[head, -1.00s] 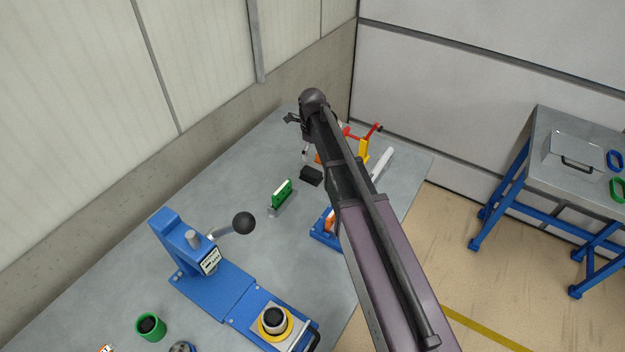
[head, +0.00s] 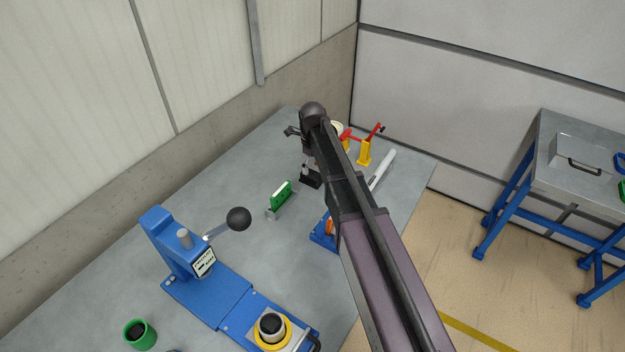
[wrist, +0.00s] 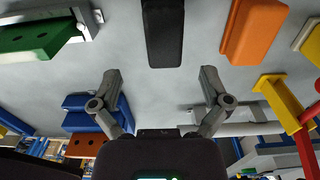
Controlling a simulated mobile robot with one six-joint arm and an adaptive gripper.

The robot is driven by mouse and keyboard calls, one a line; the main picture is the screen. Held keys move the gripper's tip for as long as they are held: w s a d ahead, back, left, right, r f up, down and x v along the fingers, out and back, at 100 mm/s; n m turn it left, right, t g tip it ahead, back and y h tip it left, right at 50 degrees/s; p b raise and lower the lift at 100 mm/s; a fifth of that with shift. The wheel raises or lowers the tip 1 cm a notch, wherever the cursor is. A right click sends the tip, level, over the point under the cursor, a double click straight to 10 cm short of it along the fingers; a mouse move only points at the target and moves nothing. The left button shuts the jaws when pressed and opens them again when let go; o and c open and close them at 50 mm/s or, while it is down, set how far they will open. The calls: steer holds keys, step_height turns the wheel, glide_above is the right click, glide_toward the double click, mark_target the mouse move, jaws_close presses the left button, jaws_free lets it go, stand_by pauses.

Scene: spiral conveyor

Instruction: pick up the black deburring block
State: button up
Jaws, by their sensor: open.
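The black deburring block (head: 309,182) lies on the grey table, partly covered by my arm in the head view. In the wrist view the black block (wrist: 163,34) is at the top centre, its upper end cut off by the picture edge. My gripper (wrist: 159,76) is open and empty, its two fingers spread wide. The block lies beyond the fingertips, in line with the gap between them, apart from both fingers. In the head view my gripper (head: 306,168) is just above the block, mostly hidden by the arm.
An orange block (wrist: 254,30) lies right of the black one in the wrist view. A green piece on a metal holder (head: 281,196) stands close by on the left. A yellow stand with a red lever (head: 365,150) is behind right. A blue lever press (head: 190,260) stands in front.

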mark_target(313, 174)
steer(key=shift+f, duration=0.1)
steer(key=shift+w+f+b, duration=0.2)
steer(key=shift+f+b, duration=2.35)
steer(key=shift+b, duration=0.1)
steer(key=shift+c, duration=0.2)
steer(key=c, duration=1.2)
